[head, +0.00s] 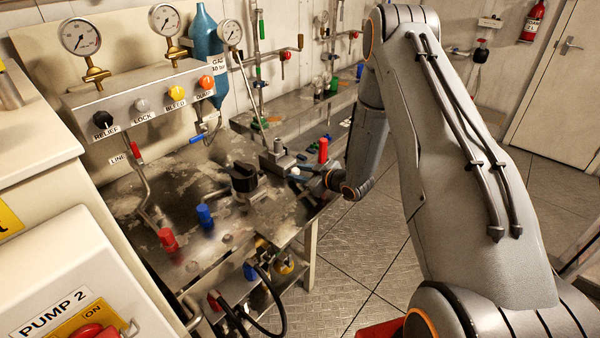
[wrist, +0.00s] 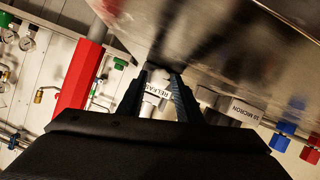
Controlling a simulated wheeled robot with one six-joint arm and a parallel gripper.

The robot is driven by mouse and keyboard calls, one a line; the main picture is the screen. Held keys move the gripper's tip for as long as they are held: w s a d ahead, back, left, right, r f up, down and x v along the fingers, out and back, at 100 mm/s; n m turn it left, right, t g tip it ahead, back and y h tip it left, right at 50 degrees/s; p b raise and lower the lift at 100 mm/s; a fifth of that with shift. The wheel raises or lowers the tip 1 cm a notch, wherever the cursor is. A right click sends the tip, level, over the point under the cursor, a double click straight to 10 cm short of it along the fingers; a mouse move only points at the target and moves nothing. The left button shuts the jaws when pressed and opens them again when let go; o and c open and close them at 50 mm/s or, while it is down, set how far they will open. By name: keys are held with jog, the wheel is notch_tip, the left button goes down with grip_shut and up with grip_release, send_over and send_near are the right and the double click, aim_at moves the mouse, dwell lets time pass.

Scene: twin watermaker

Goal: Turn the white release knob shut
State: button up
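The white release knob (wrist: 160,77) shows in the wrist view at the tips of my gripper, with a white label reading "RELEAS…" (wrist: 158,93) just below it in the picture. My gripper (wrist: 162,84) has one dark finger on each side of the knob. The fingers stand apart with the knob between them; whether they press on it I cannot tell. In the head view my gripper (head: 305,174) reaches in from the right at the bench's far end, and the knob (head: 294,171) is a small white spot at its fingertips, partly hidden.
The metal bench (head: 190,180) carries a black block (head: 244,178), a red knob (head: 168,239) and a blue knob (head: 205,215). A red cylinder (head: 323,150) stands close to my gripper; a red bar (wrist: 82,75) is left in the wrist view. Open floor (head: 340,260) lies right of the bench.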

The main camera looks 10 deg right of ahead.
jog(key=shift+c, duration=0.3)
jog(key=c, duration=0.7)
jog(key=shift+w+d+m+g+y+b, duration=0.15)
jog(key=shift+m+g+y+b, duration=0.15)
jog(key=shift+m+y+b, duration=0.4)
jog(key=shift+m+g+b, duration=0.3)
jog(key=shift+m, duration=0.5)
jog(key=o, duration=0.8)
jog(key=shift+c, duration=0.2)
jog(key=shift+b+v, duration=0.95)
jog(key=shift+v, duration=3)
